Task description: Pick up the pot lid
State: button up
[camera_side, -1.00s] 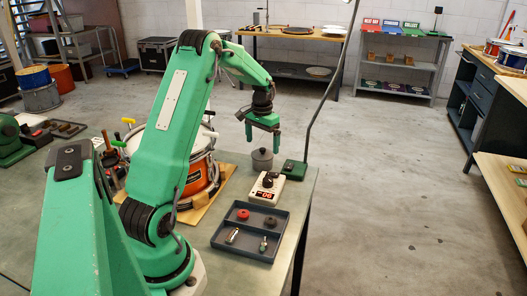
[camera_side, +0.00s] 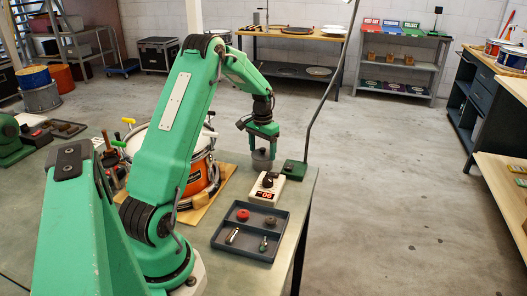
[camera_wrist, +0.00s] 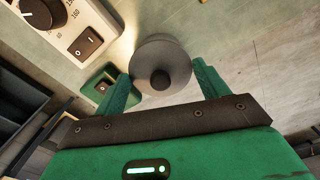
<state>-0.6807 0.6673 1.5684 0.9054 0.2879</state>
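The pot lid (camera_side: 262,160) is a small grey round piece with a dark knob, on the far end of the bench. In the wrist view the lid (camera_wrist: 160,55) is seen from above, with its dark knob (camera_wrist: 160,80) at its near side. My gripper (camera_side: 263,147) is just above the lid, pointing down. In the wrist view my gripper (camera_wrist: 162,88) has its two green fingers apart, one on each side of the knob. The fingers do not visibly touch the knob. What lies under the lid is hidden.
A green lamp base (camera_side: 295,170) stands close to the right of the lid. A white box with a dial and red display (camera_side: 267,190) is in front. A grey tray (camera_side: 227,244) with small parts and an orange drum (camera_side: 194,178) stand nearer my arm.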

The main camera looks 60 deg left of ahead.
aim_at(262, 149)
jog(key=c, duration=0.3)
jog(key=shift+r, duration=0.1)
jog(key=shift+r, duration=0.4)
notch_tip(262, 149, up, 3)
jog(key=shift+r, duration=0.1)
jog(key=d+r, duration=0.2)
jog(key=d, duration=0.2)
jog(key=w+d+r, duration=0.1)
jog(key=d+r, duration=0.1)
jog(key=d, duration=0.1)
jog(key=d+r, duration=0.3)
jog(key=d, duration=0.1)
jog(key=shift+w+d, duration=0.3)
jog(key=shift+w, duration=0.05)
jog(key=shift+a+f, duration=0.1)
jog(key=shift+f, duration=0.05)
